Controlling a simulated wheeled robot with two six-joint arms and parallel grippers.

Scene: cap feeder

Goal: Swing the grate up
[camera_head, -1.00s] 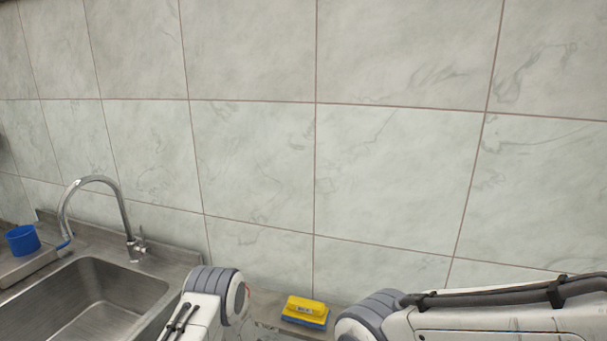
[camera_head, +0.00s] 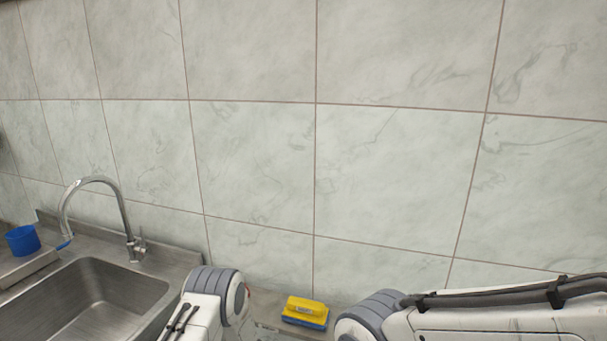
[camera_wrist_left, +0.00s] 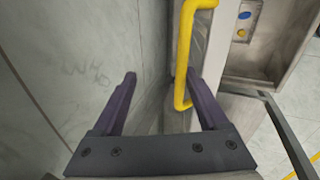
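In the left wrist view my left gripper (camera_wrist_left: 160,78) is open, with its two dark purple fingers spread apart and nothing clasped between them. A yellow bar handle (camera_wrist_left: 183,50) stands just inside the right fingertip, in front of a grey metal part (camera_wrist_left: 202,32). I cannot tell whether the finger touches the bar. I cannot make out whether this grey part is the grate; no grate bars show clearly. Only upper links of my arms show in the head view, and my right gripper is out of sight.
A steel box with blue and yellow buttons (camera_wrist_left: 244,22) stands right of the handle. In the head view are a sink (camera_head: 95,300), a tap (camera_head: 128,220), a blue cup (camera_head: 21,240) and a yellow-and-blue sponge (camera_head: 305,310). A tiled wall (camera_head: 260,150) closes off the back.

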